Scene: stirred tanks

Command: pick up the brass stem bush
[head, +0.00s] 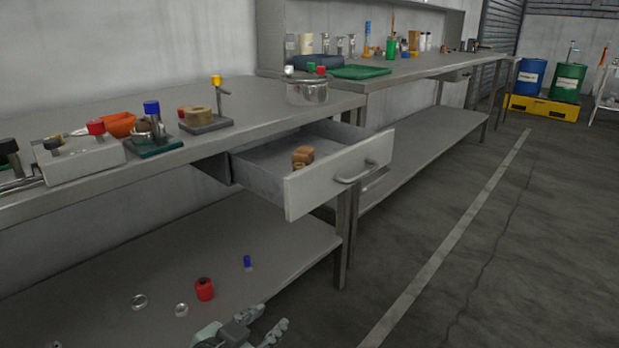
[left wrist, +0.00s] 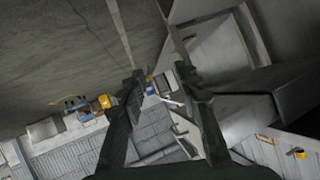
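Two small tan-brown pieces (head: 302,156) lie together in the open drawer (head: 262,162); one may be the brass stem bush, but they are too small to tell apart. Another brass-coloured block (head: 198,115) sits on a dark stand plate on the near bench. My left gripper (head: 274,333) is at the bottom edge of the head view, low in front of the lower shelf, well below and apart from the drawer. In the left wrist view its two fingers (left wrist: 160,76) are spread with nothing between them. My right gripper is out of view.
The drawer front with its bar handle (head: 355,174) juts out over the aisle. The lower shelf (head: 250,235) holds a red cylinder (head: 204,289), a small blue piece (head: 247,261) and metal rings (head: 139,301).

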